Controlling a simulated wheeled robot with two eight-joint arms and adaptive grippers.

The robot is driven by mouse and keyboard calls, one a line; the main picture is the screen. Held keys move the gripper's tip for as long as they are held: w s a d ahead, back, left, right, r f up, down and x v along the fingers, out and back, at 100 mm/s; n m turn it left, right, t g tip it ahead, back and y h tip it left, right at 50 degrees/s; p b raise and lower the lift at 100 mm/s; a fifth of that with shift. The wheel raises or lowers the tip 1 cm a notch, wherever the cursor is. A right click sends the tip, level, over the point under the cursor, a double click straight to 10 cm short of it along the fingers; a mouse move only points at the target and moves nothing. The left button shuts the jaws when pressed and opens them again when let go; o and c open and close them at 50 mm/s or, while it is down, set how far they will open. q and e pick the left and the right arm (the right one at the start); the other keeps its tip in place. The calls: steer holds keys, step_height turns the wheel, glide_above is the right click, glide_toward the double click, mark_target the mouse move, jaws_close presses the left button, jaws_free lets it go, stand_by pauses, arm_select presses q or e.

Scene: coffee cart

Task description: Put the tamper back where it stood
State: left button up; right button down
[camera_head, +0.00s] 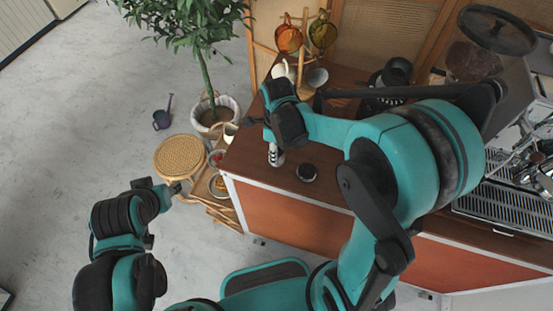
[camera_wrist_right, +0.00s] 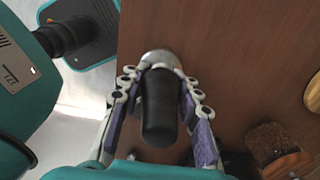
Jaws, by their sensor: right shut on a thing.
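The tamper has a black handle (camera_wrist_right: 160,108) and a rounded silver metal end (camera_wrist_right: 158,60). In the wrist view my right gripper (camera_wrist_right: 160,85) is shut on it, with a finger on each side. The silver end is over or on the brown counter; I cannot tell whether it touches. In the head view my right gripper (camera_head: 276,155) is near the counter's left end, and the tamper is mostly hidden there. My left gripper (camera_head: 176,188) is small and dark, off the counter beside the wicker stool; its opening is unclear.
A mug tree with an amber cup (camera_head: 288,39) stands at the back. The coffee machine (camera_head: 500,190) is at the right. A wicker stool (camera_head: 180,157) and potted plant are at the left.

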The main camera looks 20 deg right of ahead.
steer(key=shift+a+f, duration=0.1)
steer(key=shift+f, duration=0.1)
step_height(320, 180, down, 4)
steer(key=shift+r+b, duration=0.1)
steer(key=shift+b, duration=0.6)
steer(key=shift+r, duration=0.1)
steer(key=c, duration=1.6)
jaws_free()
steer(key=shift+f, duration=0.25)
steer(key=o, duration=0.5)
steer(key=shift+o, duration=0.2)
steer(key=shift+r, duration=0.1)
steer(key=shift+r, duration=0.1)
